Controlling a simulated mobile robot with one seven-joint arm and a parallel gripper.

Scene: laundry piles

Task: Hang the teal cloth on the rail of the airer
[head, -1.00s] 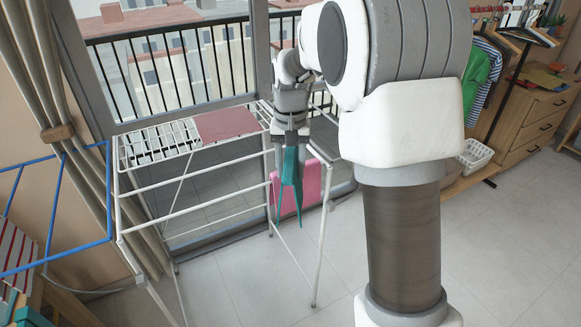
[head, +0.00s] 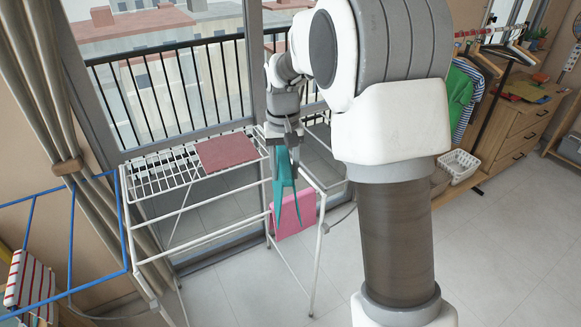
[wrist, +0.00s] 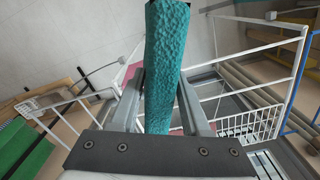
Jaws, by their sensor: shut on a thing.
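The teal cloth (head: 283,190) hangs down in narrow folds from my gripper (head: 285,146) in the head view. My gripper is shut on its upper part. In the wrist view the cloth (wrist: 165,65) runs up the middle between the two fingers. The white airer (head: 195,240) stands under and left of my gripper, with several rails. The cloth hangs in front of the airer's right end in the head view. I cannot tell whether it touches a rail.
A pink cloth (head: 294,213) hangs on the airer's right end, close behind the teal cloth. A dusty-red cloth (head: 228,150) lies flat on the airer's top grid. A blue frame (head: 70,240) stands at left. A white basket (head: 459,166) sits at right.

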